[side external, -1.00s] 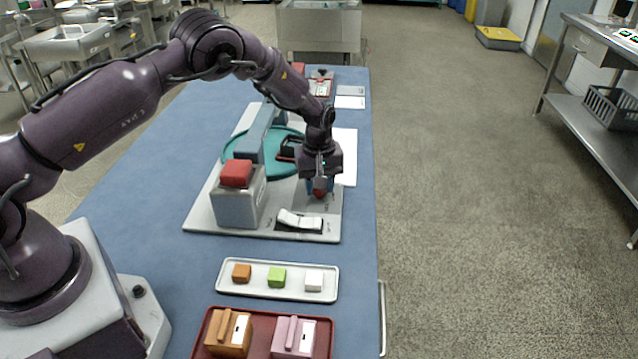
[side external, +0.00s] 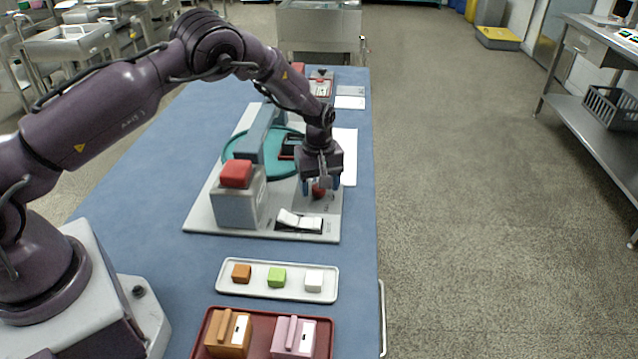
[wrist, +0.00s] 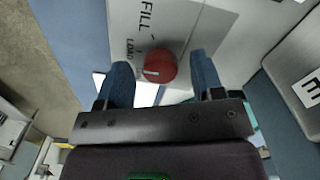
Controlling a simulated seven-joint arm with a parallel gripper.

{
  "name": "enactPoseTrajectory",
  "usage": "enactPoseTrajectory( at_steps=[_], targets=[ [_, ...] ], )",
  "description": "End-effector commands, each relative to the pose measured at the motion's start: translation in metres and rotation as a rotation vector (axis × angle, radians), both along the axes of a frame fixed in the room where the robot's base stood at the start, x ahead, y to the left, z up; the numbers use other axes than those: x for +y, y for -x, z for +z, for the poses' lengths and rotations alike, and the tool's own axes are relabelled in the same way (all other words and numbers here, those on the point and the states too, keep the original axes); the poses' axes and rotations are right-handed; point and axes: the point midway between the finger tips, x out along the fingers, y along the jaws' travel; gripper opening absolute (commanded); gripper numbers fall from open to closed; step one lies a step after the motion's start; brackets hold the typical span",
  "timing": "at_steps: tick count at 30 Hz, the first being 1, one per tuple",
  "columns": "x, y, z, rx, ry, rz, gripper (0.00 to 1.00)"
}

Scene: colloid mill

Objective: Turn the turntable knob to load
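The red turntable knob (wrist: 160,66) sits on the grey base panel, near the printed words FILL and LOAD, in the wrist view. Its white mark points left in that view, on the LOAD side; I cannot tell whether it lines up exactly with the LOAD tick. My gripper (wrist: 163,78) is open, with its blue fingers apart on either side of the knob and no clear contact. In the side view, my gripper (side external: 320,186) points down over the knob (side external: 319,192). The teal turntable (side external: 285,160) is behind it, partly hidden by the machine's arm and my wrist.
A grey block with a red button (side external: 236,174) stands left of the knob. A white rocker switch (side external: 299,220) lies in front. A white tray (side external: 228,287) with small blocks and a dark red tray (side external: 266,313) are nearer the camera.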

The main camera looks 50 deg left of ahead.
Motion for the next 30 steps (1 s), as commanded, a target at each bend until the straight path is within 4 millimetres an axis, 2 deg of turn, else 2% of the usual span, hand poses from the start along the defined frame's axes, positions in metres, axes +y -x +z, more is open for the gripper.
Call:
enactPoseTrajectory(
  at_steps=[5,8,11,21,25,30],
  targets=[
    [0.000,0.000,0.001,0.000,0.000,0.000,0.61],
    [0.000,0.000,0.009,-0.002,0.000,-0.001,0.61],
    [0.000,-0.001,0.025,-0.004,0.001,-0.001,0.61],
    [0.000,0.000,0.099,-0.004,0.001,0.001,0.61],
    [0.000,0.000,0.117,-0.002,0.000,-0.001,0.61],
    [0.000,0.000,0.128,0.000,0.000,-0.001,0.61]
  ],
)
